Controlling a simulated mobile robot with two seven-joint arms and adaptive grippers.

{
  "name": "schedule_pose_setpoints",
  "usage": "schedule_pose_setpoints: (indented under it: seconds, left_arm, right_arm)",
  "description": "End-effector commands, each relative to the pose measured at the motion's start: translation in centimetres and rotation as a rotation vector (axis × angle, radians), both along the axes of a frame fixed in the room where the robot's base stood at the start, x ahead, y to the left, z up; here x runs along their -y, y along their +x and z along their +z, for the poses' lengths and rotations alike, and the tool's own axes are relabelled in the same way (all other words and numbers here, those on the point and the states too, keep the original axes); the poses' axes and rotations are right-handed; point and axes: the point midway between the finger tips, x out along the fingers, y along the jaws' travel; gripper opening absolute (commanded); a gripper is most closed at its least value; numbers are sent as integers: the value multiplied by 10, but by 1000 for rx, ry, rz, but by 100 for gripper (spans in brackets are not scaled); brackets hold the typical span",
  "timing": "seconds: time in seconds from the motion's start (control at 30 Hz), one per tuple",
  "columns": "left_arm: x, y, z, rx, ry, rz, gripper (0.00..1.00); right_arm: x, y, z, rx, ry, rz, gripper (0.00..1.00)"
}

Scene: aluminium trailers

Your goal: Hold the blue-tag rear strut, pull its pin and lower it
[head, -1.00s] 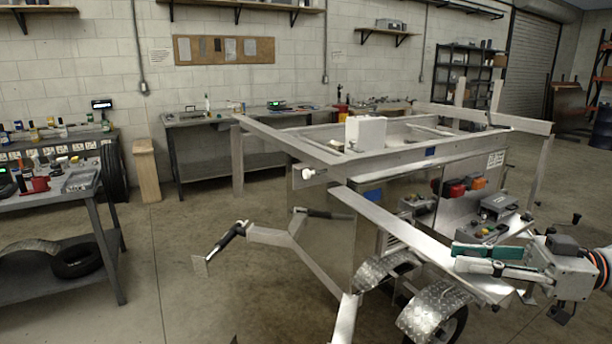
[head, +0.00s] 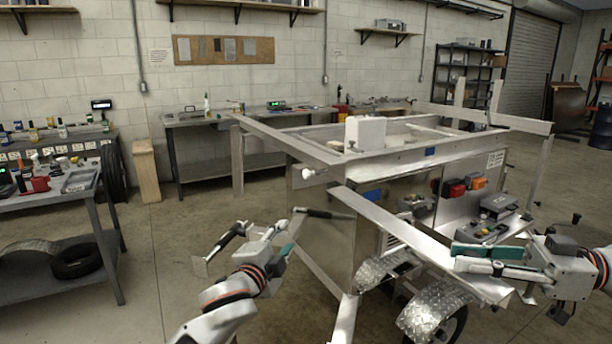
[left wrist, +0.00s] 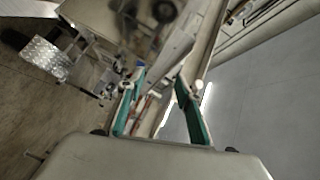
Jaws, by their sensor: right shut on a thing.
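The aluminium trailer (head: 385,158) fills the middle and right of the head view. One small blue tag (head: 430,151) is on its upper rail; another blue patch (head: 373,195) shows lower, behind a slanting metal beam (head: 410,230). I cannot tell which part is the blue-tag strut. My right gripper (head: 456,256) is shut at this beam, its fingers pointing left; what lies between them is not clear. My left gripper (head: 278,234) is open in front of the trailer's near left corner. It shows open in the left wrist view (left wrist: 160,78). No pin is clearly recognisable.
A white knob (head: 308,174) sticks out at the trailer's left corner. Floor is free between the trailer and the left bench (head: 88,188).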

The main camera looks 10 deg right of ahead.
Motion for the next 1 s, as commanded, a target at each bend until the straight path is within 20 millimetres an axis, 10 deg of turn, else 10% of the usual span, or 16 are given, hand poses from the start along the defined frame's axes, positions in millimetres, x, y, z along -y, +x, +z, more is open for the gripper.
schedule_pose_setpoints:
  seconds: [0.33, 1.0]
  left_arm:
    - [23, 23, 100, 187, 213, 3, 35]
    - [49, 86, 111, 207, 237, 7, 35]
  right_arm:
    - [0, 0, 1, 1, 1, -1, 0]
    - [0, 0, 1, 1, 1, -1, 0]
